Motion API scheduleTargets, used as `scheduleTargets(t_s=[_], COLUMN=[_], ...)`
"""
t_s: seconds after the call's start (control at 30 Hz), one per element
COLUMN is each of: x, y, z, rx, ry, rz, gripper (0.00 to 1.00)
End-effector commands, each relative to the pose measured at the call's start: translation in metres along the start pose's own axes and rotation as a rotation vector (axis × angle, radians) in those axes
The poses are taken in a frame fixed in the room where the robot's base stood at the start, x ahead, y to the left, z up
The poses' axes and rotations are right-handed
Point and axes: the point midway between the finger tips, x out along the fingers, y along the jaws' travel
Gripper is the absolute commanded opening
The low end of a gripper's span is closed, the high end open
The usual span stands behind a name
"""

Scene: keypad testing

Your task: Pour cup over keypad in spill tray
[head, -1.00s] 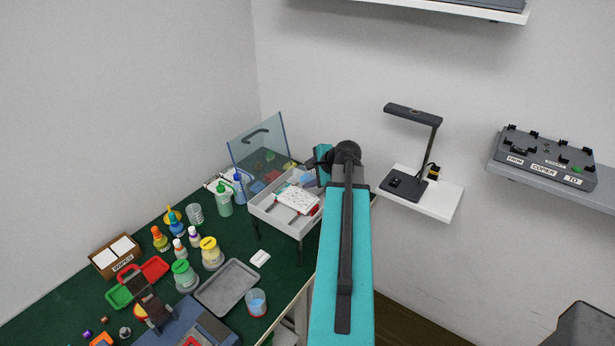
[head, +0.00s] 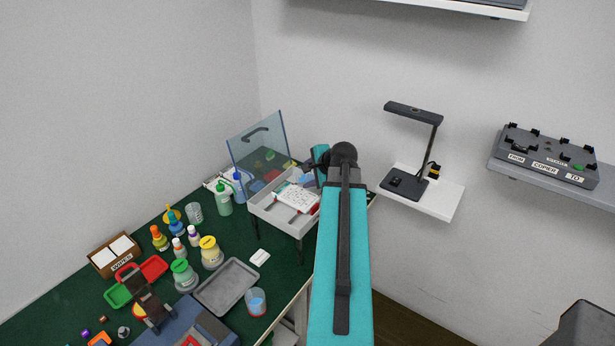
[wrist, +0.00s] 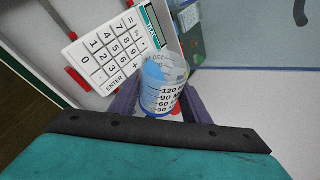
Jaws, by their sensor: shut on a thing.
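The keypad (head: 295,198) is a white calculator-like pad with number keys and an ENTER key. It lies on red supports in the white spill tray (head: 262,214), and shows large in the wrist view (wrist: 103,56). My gripper (wrist: 160,100) is shut on a clear cup (wrist: 168,100) with measuring marks, beside the keypad's lower right in the wrist view. Blue liquid (wrist: 154,72) shows on the cup's keypad side; I cannot tell whether any is leaving it. In the head view my arm hides most of the gripper.
A clear shield (head: 258,145) stands behind the tray. Bottles (head: 223,205) stand to its left. A grey tray (head: 226,286) and another cup of blue liquid (head: 256,302) are nearer on the green table. A stand (head: 415,170) is on a shelf at right.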

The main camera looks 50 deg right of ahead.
Motion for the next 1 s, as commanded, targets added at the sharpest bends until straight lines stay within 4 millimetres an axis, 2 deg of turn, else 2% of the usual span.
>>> scheduleTargets(t_s=[1.0], x=[0.0019], y=[0.0016], z=[-0.0004], rx=[-0.041], ry=[0.04], rz=[-0.017], gripper=[0.22])
